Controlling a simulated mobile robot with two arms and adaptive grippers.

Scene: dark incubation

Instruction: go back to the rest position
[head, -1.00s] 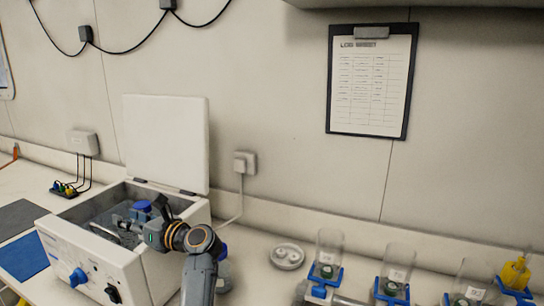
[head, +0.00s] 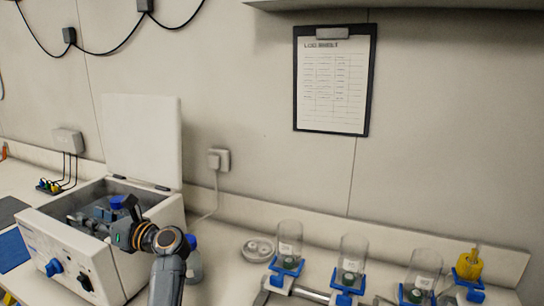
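My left gripper (head: 82,218) reaches over the opening of a white box-shaped device (head: 65,262) at the lower left of the head view. Its fingers are small, dark and partly lost against the grey inside of the box, so I cannot tell whether they are open or shut. A blue part (head: 122,202) shows just behind the wrist; I cannot tell whether it is inside the box or on my arm. My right gripper is not in view.
The device's lid (head: 142,140) stands open. A blue-capped bottle (head: 193,268) stands beside my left arm. Several clear tubes (head: 352,258) in blue holders and a yellow item (head: 468,262) stand at the right. A round grey dish (head: 257,250) lies between. A clipboard (head: 334,85) hangs on the wall.

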